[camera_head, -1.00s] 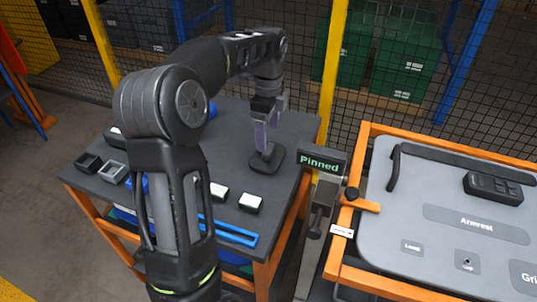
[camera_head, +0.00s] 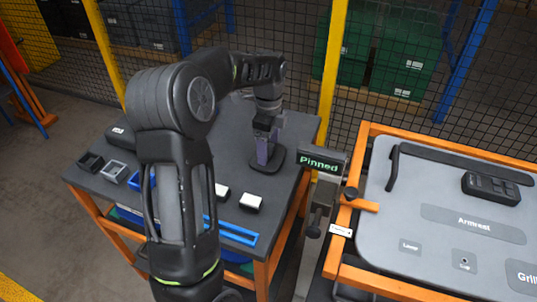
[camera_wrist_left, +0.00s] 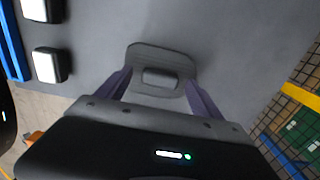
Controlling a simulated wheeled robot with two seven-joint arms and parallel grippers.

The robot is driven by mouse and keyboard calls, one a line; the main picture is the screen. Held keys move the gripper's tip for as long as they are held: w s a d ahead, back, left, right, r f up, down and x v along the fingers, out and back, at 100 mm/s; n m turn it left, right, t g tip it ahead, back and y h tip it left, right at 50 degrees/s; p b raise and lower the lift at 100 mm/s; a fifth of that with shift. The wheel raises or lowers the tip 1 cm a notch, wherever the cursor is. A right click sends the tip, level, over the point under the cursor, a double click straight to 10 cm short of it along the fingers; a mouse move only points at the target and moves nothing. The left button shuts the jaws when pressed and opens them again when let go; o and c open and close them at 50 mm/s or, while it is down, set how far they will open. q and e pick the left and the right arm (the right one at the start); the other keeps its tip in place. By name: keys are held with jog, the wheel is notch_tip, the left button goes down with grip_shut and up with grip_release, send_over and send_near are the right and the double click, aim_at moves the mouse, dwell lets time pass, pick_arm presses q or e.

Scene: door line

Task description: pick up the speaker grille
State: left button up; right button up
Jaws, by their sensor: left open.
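The speaker grille (camera_head: 273,161) is a dark, rounded plate lying on the grey table near its right edge. In the left wrist view the grille (camera_wrist_left: 160,57) shows a raised block (camera_wrist_left: 160,78) at its middle. My left gripper (camera_head: 264,158) points down over the grille, its purple fingers close to it. In the left wrist view the open fingers (camera_wrist_left: 158,88) stand on either side of the raised block, with nothing held. I cannot tell whether the fingertips touch the plate. My right gripper is not in view.
Two white-topped blocks (camera_head: 251,202) and a blue tray (camera_head: 230,233) lie nearer the front of the table. Small grey boxes (camera_head: 114,171) sit at the left. A "Pinned" sign (camera_head: 319,163) and an orange-framed door panel (camera_head: 400,215) stand to the right.

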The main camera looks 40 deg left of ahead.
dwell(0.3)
pick_arm(q)
jog(key=c, duration=1.5)
